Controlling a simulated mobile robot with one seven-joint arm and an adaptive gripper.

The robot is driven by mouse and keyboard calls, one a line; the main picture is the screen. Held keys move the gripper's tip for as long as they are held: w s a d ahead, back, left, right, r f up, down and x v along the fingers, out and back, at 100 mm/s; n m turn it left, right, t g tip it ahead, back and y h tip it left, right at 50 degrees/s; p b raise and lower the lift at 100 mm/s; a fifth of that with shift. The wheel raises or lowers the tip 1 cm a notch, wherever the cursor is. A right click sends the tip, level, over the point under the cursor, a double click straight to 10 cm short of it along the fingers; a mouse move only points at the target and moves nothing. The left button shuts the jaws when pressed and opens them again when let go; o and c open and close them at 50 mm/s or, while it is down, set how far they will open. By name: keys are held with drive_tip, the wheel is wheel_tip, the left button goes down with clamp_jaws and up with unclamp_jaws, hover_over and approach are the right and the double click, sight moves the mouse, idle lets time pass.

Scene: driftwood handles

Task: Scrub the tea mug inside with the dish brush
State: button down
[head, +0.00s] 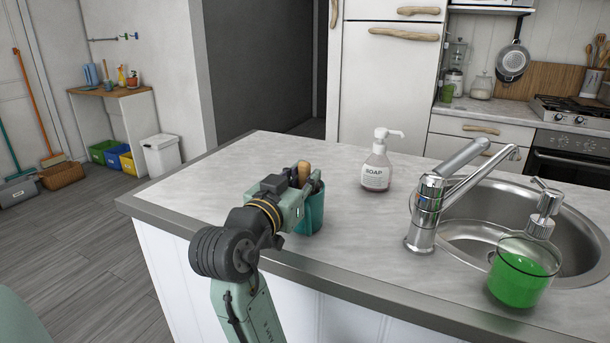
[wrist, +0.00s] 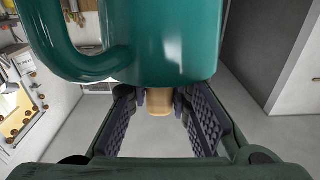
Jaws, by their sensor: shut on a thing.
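The tea mug (head: 315,212) is teal and stands by the near left part of the worktop, partly hidden behind my gripper. It also fills the top of the wrist view (wrist: 150,45), its handle at the left. A wooden handle (head: 303,172), apparently the dish brush's, rises above the mug at my gripper. Its end (wrist: 158,101) shows between the fingers in the wrist view. My gripper (head: 303,190) is shut on this handle. The brush head is out of sight, and I cannot tell how deep it is in the mug.
A soap bottle (head: 377,168) stands behind and to the right of the mug. Further right are the tap (head: 425,213), the sink (head: 475,237) and a green soap dispenser (head: 523,270). The worktop (head: 225,185) left of the mug is clear.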

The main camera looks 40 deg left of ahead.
sight(306, 161)
drive_tip(key=shift+w+d+f, duration=0.2)
drive_tip(key=shift+w+f, duration=0.05)
drive_tip(key=shift+f, duration=0.15)
drive_tip(key=shift+w+a, duration=0.2)
drive_tip(key=shift+s+a+p, duration=0.1)
drive_tip(key=shift+s+p, duration=0.25)
drive_tip(key=shift+w+d, duration=0.2)
drive_tip(key=shift+d, duration=0.1)
drive_tip(key=shift+a, duration=0.2)
drive_tip(key=shift+r, duration=0.1)
wheel_tip(306, 161, up, 2)
drive_tip(key=shift+w+r+p, duration=0.1)
drive_tip(key=shift+p, duration=1)
wheel_tip(306, 161, up, 4)
drive_tip(key=p, duration=0.3)
drive_tip(key=shift+r, duration=2.9)
